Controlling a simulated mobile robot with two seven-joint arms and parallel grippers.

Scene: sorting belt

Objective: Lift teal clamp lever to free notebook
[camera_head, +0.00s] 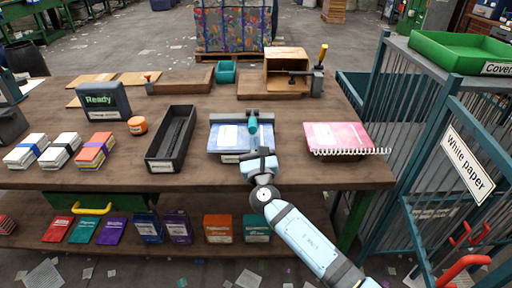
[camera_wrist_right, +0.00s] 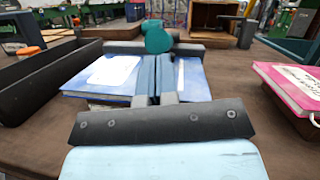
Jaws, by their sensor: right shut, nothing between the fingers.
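My right gripper (camera_head: 260,153) is shut and empty at the near edge of the notebook, just on the near side of the lever. Whether its fingers touch the lever or notebook I cannot tell. My left gripper is not in view.
A long black tray (camera_head: 150,158) stands left of the notebook. A pink spiral notebook (camera_head: 336,137) lies to the right. An open wooden box (camera_head: 286,62) stands behind. A blue cage marked "White paper" (camera_head: 466,164) borders the table's right side.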

